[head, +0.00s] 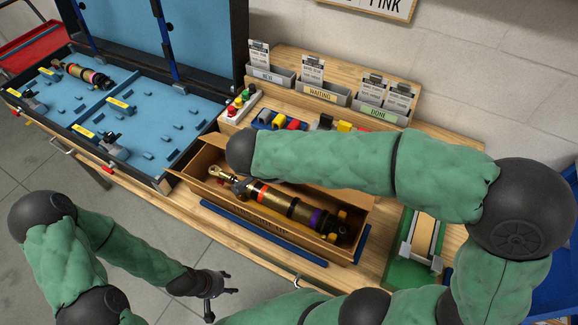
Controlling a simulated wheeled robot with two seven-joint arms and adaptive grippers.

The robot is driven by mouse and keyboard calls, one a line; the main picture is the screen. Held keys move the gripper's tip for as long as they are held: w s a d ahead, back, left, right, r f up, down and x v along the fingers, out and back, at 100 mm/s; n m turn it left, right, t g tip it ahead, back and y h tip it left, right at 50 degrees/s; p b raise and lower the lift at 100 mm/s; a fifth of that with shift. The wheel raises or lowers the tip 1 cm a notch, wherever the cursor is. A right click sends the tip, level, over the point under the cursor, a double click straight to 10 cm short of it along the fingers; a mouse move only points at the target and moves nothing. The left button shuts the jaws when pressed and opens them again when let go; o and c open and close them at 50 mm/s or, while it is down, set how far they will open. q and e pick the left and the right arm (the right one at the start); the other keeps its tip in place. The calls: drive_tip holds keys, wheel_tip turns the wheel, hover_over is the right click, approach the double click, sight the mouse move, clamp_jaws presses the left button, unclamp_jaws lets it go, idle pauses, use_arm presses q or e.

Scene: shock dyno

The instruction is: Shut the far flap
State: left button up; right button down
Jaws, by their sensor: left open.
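An open brown cardboard box (353,253) sits on the bench. A shock absorber (275,197) with gold, red and purple parts lies in it. My right arm reaches from the right across the box's far side and covers most of the far flap, so its angle cannot be made out. The right arm's dark end is over the far left corner; a small grey part beneath it may be its gripper, whose jaws I cannot make out. My left gripper (213,288) is open and empty, in front of the bench edge, apart from the box.
A blue-lined case (150,125) with its lid up stands at left. Document holders (323,93), one labelled WAITING, stand behind. A button box (238,105) is beyond the box. A green fixture (415,250) stands right. Blue strips (262,233) flank the box.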

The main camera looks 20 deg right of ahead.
use_arm(q)
drive_tip(key=shift+f+b, duration=1.15)
drive_tip(key=shift+f, duration=0.3)
use_arm(e)
drive_tip(key=shift+s+a+f, duration=0.3)
drive_tip(key=shift+a+f, duration=0.05)
drive_tip(key=shift+f, duration=0.15)
drive_tip(key=shift+s+a+f, duration=0.3)
drive_tip(key=shift+f, duration=0.15)
